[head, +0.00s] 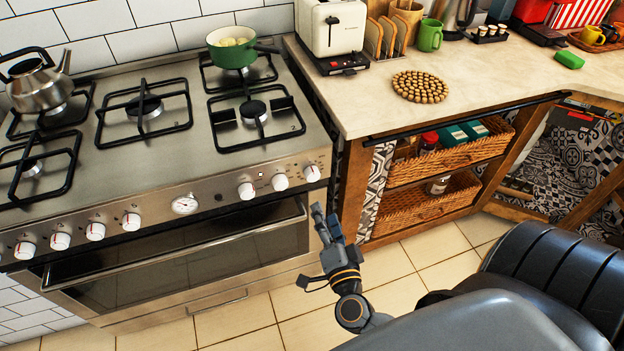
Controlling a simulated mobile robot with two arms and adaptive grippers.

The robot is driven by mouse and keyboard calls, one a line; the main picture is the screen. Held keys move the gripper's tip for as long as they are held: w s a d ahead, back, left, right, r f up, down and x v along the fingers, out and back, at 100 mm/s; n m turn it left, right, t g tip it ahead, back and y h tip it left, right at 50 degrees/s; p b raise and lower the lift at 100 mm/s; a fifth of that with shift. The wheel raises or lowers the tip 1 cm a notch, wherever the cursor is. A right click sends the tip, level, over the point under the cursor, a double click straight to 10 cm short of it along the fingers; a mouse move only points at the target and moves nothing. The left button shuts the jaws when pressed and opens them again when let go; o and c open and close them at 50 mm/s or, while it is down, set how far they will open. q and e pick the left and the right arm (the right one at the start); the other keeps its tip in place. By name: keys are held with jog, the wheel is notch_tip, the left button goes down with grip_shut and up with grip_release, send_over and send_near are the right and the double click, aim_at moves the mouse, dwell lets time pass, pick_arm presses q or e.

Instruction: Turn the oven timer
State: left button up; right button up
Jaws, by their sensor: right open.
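The oven (190,262) stands at the left with a steel front panel and a glass door. A round white-faced dial with markings (185,205) sits mid-panel, between two groups of white knobs. It looks like the timer, but I cannot read its label. My right gripper (326,214) is open and empty in front of the stove's right end. It is apart from the panel, below and right of the rightmost knob (312,173). My left gripper is out of view.
The oven door handle (180,252) runs below the dial. A kettle (38,82) and a green pot (232,50) stand on the hob. The counter (480,75) and wicker drawers (440,200) are at the right. Tiled floor (385,265) is open in front.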

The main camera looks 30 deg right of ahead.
aim_at(313, 178)
jog(key=x, duration=1.1)
jog(key=shift+w+d, duration=0.15)
jog(key=shift+w, duration=0.3)
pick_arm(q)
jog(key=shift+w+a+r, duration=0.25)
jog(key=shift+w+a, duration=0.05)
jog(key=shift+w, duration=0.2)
pick_arm(e)
jog(key=c, duration=1.2)
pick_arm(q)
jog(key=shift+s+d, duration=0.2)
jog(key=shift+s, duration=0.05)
pick_arm(e)
jog(key=shift+o, duration=0.2)
